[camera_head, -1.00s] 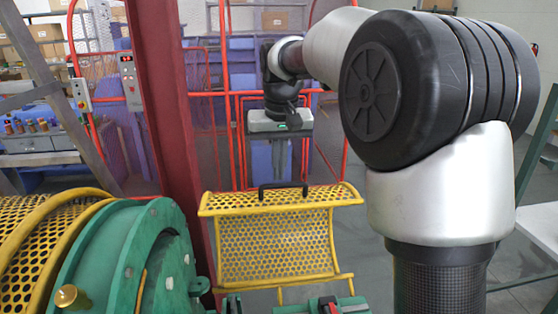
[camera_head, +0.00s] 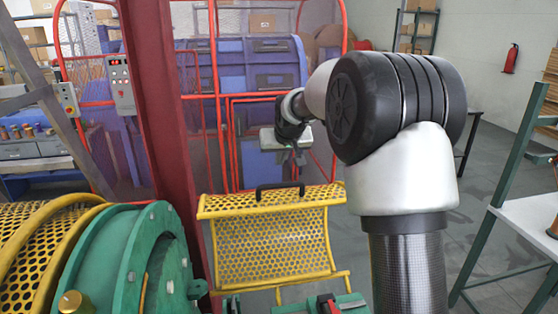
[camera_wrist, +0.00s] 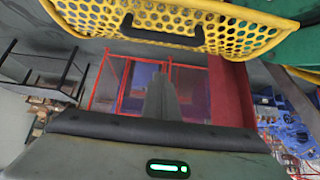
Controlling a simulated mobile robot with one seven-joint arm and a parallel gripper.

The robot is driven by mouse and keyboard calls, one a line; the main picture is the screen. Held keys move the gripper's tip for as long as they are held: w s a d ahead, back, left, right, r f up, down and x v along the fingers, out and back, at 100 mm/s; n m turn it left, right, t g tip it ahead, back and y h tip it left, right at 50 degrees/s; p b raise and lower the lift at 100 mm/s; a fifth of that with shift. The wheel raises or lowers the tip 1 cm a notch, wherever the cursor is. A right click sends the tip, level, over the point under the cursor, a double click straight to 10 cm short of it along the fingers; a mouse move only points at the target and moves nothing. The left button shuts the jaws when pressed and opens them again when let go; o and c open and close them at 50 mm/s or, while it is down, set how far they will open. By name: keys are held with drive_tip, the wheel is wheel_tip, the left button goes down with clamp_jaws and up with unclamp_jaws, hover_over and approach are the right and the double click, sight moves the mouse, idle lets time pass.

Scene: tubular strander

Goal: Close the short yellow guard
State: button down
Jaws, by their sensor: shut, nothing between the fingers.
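The short yellow guard (camera_head: 272,245) is a perforated panel with a black handle (camera_head: 280,189) on its top edge. It stands raised, beside the green round housing. In the wrist view the guard (camera_wrist: 235,35) crosses the top, with its handle (camera_wrist: 160,33) in front of my fingers. My gripper (camera_head: 301,160) is beyond and above the handle in the head view, apart from it and holding nothing. In the wrist view my gripper (camera_wrist: 162,90) shows its fingers together.
A dark red post (camera_head: 160,110) rises left of the guard. Another yellow perforated cover (camera_head: 35,250) and the green housing (camera_head: 150,260) are at the left. A red-framed fence (camera_head: 230,140) stands behind. A green-legged table (camera_head: 530,225) is at the right, with open floor between.

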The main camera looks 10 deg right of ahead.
drive_tip(key=p+x, duration=0.1)
drive_tip(key=x, duration=0.5)
drive_tip(key=shift+w+f, duration=0.25)
drive_tip(key=shift+f, duration=0.1)
drive_tip(key=shift+s+f, duration=0.2)
drive_tip(key=shift+s, duration=0.1)
drive_tip(key=shift+s+f, duration=0.25)
drive_tip(key=shift+s, duration=0.8)
drive_tip(key=shift+s+f+p, duration=0.3)
drive_tip(key=shift+s, duration=0.2)
